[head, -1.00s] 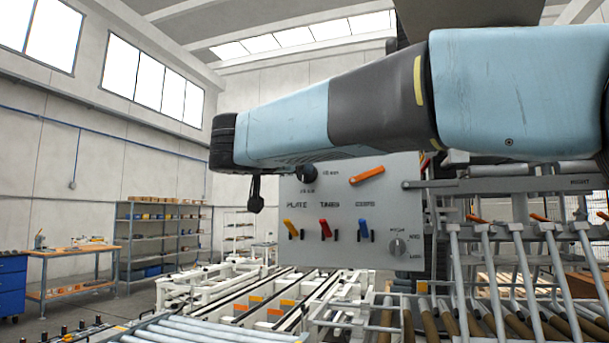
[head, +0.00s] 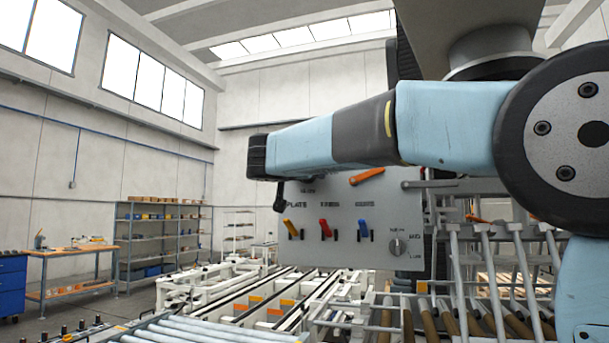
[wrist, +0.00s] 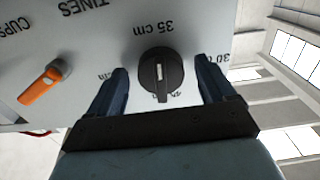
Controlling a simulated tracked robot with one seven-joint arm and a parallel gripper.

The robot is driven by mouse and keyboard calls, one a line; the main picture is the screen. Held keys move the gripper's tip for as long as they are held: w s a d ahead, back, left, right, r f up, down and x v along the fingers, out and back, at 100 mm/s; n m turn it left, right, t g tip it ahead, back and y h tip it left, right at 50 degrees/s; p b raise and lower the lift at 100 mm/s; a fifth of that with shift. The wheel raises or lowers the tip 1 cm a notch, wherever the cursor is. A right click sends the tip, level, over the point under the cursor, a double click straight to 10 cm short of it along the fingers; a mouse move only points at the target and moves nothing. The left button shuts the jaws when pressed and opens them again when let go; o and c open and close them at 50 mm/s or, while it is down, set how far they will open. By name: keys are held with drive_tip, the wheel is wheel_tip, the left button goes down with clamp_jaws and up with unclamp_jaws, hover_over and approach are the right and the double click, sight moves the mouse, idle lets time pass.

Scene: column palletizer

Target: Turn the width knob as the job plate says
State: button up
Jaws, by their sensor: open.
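The black round width knob (wrist: 161,76) with a pale pointer mark is on the grey control panel (head: 340,212), in the middle of the wrist view. A "35 cm" label shows above it there; other size labels beside and below it are partly hidden. My gripper (wrist: 161,70) is open, with one dark finger on each side of the knob. Gaps show between fingers and knob, so it is not gripped. In the head view the end of my arm covers the knob. I see no readable job plate.
An orange lever (head: 367,177) is on the panel beside the knob; it also shows in the wrist view (wrist: 44,83). Yellow (head: 291,228), red (head: 325,228) and blue (head: 364,228) levers and a grey knob (head: 398,246) sit lower. A conveyor (head: 200,331) lies below.

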drive_tip(key=c, duration=1)
drive_tip(key=shift+c, duration=0.3)
drive_tip(key=shift+n, duration=0.6)
drive_tip(key=o, duration=1.1)
drive_tip(key=shift+c, duration=0.2)
drive_tip(key=shift+s, duration=0.1)
drive_tip(key=v, duration=1.3)
drive_tip(key=shift+s, duration=0.3)
